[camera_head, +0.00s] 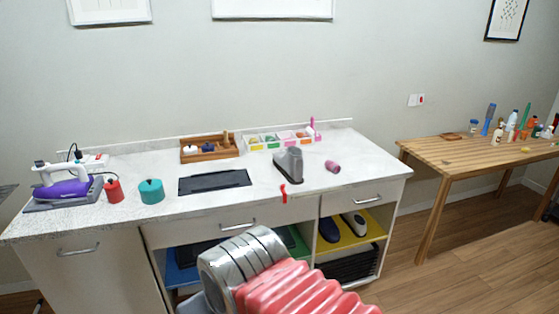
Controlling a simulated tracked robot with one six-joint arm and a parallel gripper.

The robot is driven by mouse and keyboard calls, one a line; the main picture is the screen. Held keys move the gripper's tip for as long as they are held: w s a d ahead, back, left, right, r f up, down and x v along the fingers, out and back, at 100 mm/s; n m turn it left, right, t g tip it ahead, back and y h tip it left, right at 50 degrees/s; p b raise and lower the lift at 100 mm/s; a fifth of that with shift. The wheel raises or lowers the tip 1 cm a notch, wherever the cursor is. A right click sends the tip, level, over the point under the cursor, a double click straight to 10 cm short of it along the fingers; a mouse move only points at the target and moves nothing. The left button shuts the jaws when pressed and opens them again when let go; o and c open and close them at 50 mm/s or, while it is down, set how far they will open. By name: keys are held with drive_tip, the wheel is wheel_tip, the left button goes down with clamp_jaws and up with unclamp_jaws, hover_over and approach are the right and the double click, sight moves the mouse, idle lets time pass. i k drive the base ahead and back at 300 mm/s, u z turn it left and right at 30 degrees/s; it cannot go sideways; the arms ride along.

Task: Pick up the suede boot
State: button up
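A grey boot-shaped thing (289,165) stands upright on the white speckled counter (225,204), right of its middle. It looks like the suede boot, though its material is too small to tell. Nothing holds it. My arm, with a silver link and red ribbed sleeve, fills the bottom middle of the view, in front of the counter and well below the boot. The fingers of my gripper do not show.
A pink cylinder (333,166) lies right of the boot. A dark flat mat (215,181) lies to its left, and a small red item (284,193) is at the front edge. A wooden caddy (209,149) and a divided tray (262,147) stand behind. Shoes (329,228) sit in the shelf below.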

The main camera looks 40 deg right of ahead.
sight(289, 162)
drive_tip(key=i, duration=1)
drive_tip(key=z, duration=0.8)
drive_tip(key=i, duration=0.5)
drive_tip(key=z, duration=0.05)
